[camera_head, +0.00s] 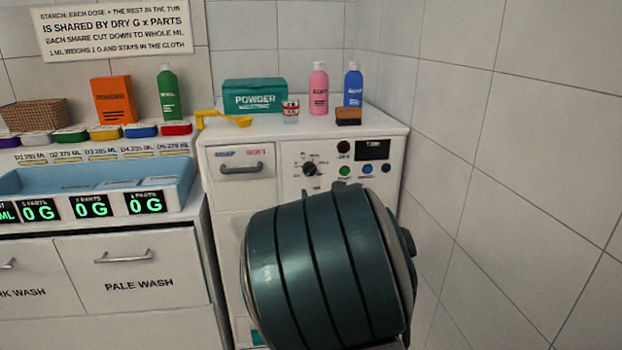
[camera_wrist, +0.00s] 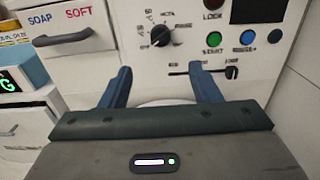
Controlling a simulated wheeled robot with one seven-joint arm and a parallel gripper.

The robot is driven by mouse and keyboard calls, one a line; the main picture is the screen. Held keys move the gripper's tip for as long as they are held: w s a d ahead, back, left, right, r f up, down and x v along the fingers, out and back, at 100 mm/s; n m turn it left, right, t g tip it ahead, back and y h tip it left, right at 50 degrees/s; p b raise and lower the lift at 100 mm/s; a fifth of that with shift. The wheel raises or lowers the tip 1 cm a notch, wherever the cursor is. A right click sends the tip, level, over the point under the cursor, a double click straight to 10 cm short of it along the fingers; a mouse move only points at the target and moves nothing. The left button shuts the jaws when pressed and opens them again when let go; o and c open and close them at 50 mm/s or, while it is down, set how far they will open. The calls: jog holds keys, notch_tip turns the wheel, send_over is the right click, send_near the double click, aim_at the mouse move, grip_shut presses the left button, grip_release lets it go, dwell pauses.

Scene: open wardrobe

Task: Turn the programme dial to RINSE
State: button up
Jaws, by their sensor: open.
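The programme dial (camera_head: 310,169) is a dark round knob on the white washing machine's front panel. In the wrist view the dial (camera_wrist: 162,36) stands above and beyond my fingertips, with printed settings around it. A label to its right looks like RINSE. A light mark shows on the knob, but I cannot tell for sure which setting it points at. My gripper (camera_wrist: 160,72) is open and empty, its two blue fingers spread below the dial and apart from it. In the head view my dark green arm hides most of the gripper and the machine's lower front.
Right of the dial are a dark red LOCK light (camera_wrist: 213,4), a green START button (camera_wrist: 214,40), a blue button (camera_wrist: 247,37) and a small display (camera_head: 373,149). A slider (camera_wrist: 200,70) lies below the dial. The soap drawer (camera_head: 242,167) is left. Bottles stand on top; a tiled wall is right.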

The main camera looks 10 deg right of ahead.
aim_at(311, 172)
jog(key=w, duration=1.3)
jog(key=shift+w, duration=0.35)
jog(key=c, duration=1)
